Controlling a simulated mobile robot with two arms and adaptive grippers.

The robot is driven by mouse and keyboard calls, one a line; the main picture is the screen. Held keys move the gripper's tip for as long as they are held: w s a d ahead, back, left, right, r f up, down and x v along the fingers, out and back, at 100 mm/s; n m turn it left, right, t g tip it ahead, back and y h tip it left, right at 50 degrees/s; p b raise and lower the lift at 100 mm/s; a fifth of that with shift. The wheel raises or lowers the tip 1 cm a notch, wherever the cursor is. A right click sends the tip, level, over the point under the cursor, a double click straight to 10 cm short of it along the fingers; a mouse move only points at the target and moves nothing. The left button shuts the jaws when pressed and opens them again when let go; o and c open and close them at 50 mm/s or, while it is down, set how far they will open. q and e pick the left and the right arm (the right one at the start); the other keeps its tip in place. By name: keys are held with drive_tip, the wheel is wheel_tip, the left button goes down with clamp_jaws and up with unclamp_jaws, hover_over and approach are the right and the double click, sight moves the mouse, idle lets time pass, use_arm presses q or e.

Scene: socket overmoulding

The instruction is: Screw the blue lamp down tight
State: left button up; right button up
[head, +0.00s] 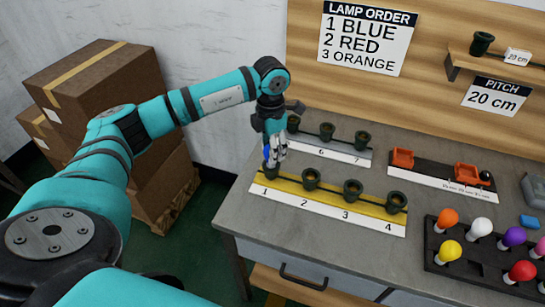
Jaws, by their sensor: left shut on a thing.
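My left gripper (276,152) points down over the left end of the yellow strip (285,187). It is shut on the blue lamp (267,154), of which only a little blue shows beside the fingers. The lamp is at the dark socket (270,171) numbered 1; the fingers partly cover both, and I cannot tell how deep the lamp sits. The sockets numbered 2 (311,178), 3 (353,189) and 4 (396,202) are empty. My right gripper is not in view.
A grey strip (345,154) with more dark sockets stands behind. A black rack (437,262) of coloured lamps is at the right, and orange parts (402,158) sit on a holder behind it. A sign (366,38) lists blue, red, orange. Stacked boxes (105,85) stand left of the table.

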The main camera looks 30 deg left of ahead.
use_arm(q)
drive_tip(key=m, duration=0.2)
drive_tip(key=shift+f+m+b, duration=0.1)
drive_tip(key=shift+m+b, duration=0.2)
drive_tip(key=shift+m, duration=0.3)
drive_tip(key=shift+f+m+b, duration=0.1)
drive_tip(key=shift+m+b, duration=0.3)
drive_tip(key=shift+m, duration=0.6)
drive_tip(key=m, duration=0.2)
drive_tip(key=shift+m, duration=0.3)
drive_tip(key=shift+m+b, duration=0.7)
drive_tip(key=shift+m, duration=1.5)
